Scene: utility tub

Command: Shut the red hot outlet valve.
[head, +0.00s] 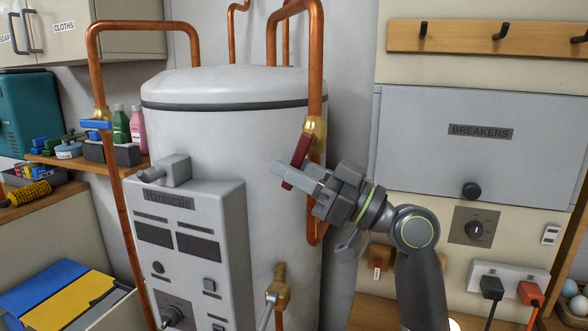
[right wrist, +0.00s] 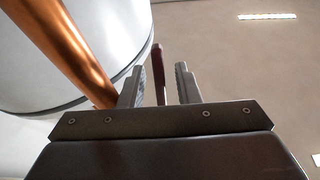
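The red valve handle (head: 298,160) sits on a brass valve body (head: 315,130) on the right copper pipe (head: 315,60) of the white tank. The handle is a narrow lever, steep and slightly tilted, running nearly along the pipe. My right gripper (head: 292,172) is at the handle, its fingers covering part of it in the head view. In the right wrist view, the red handle (right wrist: 158,72) stands between the two separated fingers (right wrist: 158,85), with a gap on each side. My left gripper is not in view.
The white tank (head: 235,100) stands behind, with a grey control box (head: 190,230) in front. A blue valve handle (head: 96,124) is on the left pipe. A grey breaker panel (head: 440,140) and plugs (head: 492,288) are on the right wall.

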